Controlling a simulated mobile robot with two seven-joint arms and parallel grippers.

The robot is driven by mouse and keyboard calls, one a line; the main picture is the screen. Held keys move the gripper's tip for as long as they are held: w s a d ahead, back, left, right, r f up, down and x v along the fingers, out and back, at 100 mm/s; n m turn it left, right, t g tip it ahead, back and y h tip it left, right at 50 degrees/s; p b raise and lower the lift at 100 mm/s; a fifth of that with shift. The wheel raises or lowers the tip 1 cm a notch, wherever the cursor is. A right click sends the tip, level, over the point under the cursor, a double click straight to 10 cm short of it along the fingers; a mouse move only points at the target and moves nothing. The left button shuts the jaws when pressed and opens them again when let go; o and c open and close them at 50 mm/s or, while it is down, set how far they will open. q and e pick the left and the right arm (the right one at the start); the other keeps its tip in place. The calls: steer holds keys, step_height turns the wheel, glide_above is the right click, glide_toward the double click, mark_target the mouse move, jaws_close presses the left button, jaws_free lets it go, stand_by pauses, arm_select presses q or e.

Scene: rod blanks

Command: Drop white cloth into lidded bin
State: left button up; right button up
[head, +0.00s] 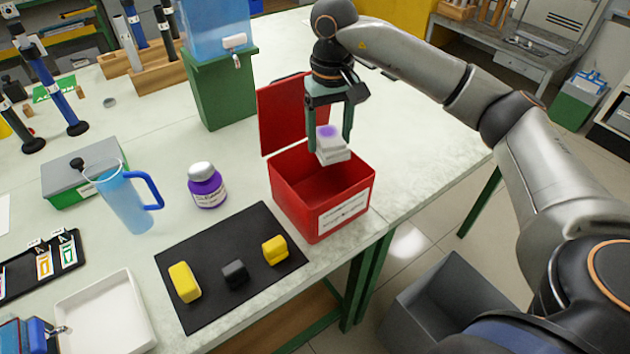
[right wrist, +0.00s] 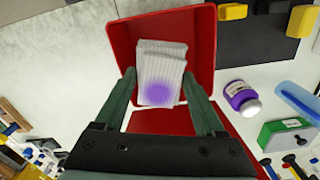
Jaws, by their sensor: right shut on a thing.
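The white cloth (head: 331,146) is a small folded pad with a purple stain. It is between the fingers of my right gripper (head: 330,142), which is shut on it above the mouth of the red bin (head: 315,205). The bin's red lid (head: 285,115) stands open at the back left. In the right wrist view the cloth (right wrist: 160,75) is between the green fingers of the gripper (right wrist: 166,88), with the red bin walls (right wrist: 205,50) around it. The bin has a white label on its front. My left gripper is not in view.
A purple bottle (head: 207,186) stands left of the bin. A black mat (head: 210,290) with two yellow blocks (head: 184,282) and a dark block (head: 235,274) lies in front. A blue jug (head: 125,200) and a green stand (head: 220,90) are farther left and back. Table right of the bin is clear.

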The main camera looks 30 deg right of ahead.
step_height(320, 180, down, 5)
steer(key=b, duration=0.3)
steer(key=shift+s, duration=0.15)
steer(key=shift+f+b, duration=0.25)
steer(key=shift+b, duration=0.2)
steer(key=shift+f, duration=0.1)
steer(key=o, duration=1)
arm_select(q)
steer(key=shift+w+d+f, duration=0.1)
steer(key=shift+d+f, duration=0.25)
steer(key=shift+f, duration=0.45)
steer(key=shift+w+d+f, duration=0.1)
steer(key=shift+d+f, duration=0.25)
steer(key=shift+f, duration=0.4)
arm_select(e)
steer(key=o, duration=0.3)
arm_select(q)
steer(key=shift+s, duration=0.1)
